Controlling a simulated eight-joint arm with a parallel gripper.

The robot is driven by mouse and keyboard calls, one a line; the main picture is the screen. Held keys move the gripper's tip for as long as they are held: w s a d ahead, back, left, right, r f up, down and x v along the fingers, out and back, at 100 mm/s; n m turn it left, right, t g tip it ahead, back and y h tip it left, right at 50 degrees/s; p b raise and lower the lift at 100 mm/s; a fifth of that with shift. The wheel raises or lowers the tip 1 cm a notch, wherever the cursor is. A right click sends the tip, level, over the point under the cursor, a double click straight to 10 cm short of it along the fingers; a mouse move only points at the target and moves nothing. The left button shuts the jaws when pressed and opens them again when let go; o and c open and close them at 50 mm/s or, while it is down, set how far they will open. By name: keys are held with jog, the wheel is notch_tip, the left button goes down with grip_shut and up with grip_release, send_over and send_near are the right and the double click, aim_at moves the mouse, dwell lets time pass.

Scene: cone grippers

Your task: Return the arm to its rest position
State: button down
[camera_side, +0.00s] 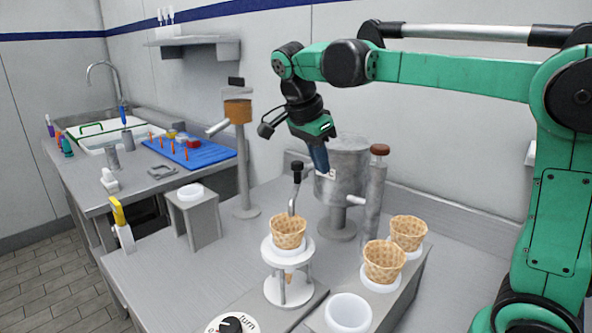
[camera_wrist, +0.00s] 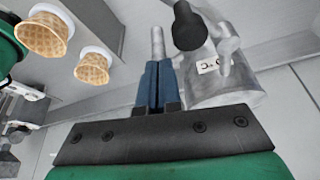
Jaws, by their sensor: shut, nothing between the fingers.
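My green arm reaches in from the right in the side view and bends down at the wrist. My gripper (camera_side: 320,160) points down beside the grey metal cylinder machine (camera_side: 349,170), above the counter. In the wrist view the blue fingers of my gripper (camera_wrist: 157,68) are together with nothing between them. The machine (camera_wrist: 235,75) shows just to the right of the fingers there. A black-knobbed lever (camera_side: 297,172) stands just left of and below the fingertips. Whether the fingers touch the machine cannot be told.
A waffle cone (camera_side: 288,232) stands in a white round stand (camera_side: 289,292). Two more cones (camera_side: 384,262) (camera_side: 408,232) sit in a holder beside an empty white ring (camera_side: 348,312). A dispenser (camera_side: 240,150) stands left, and a blue board (camera_side: 195,152) lies on the far counter.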

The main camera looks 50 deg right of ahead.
jog(key=s+d+f+n+t, duration=0.1)
jog(key=s+d+f+n, duration=0.1)
jog(key=d+n, duration=0.2)
jog(key=shift+d+f+t, duration=0.15)
jog(key=shift+d+t, duration=0.15)
jog(key=shift+d, duration=0.35)
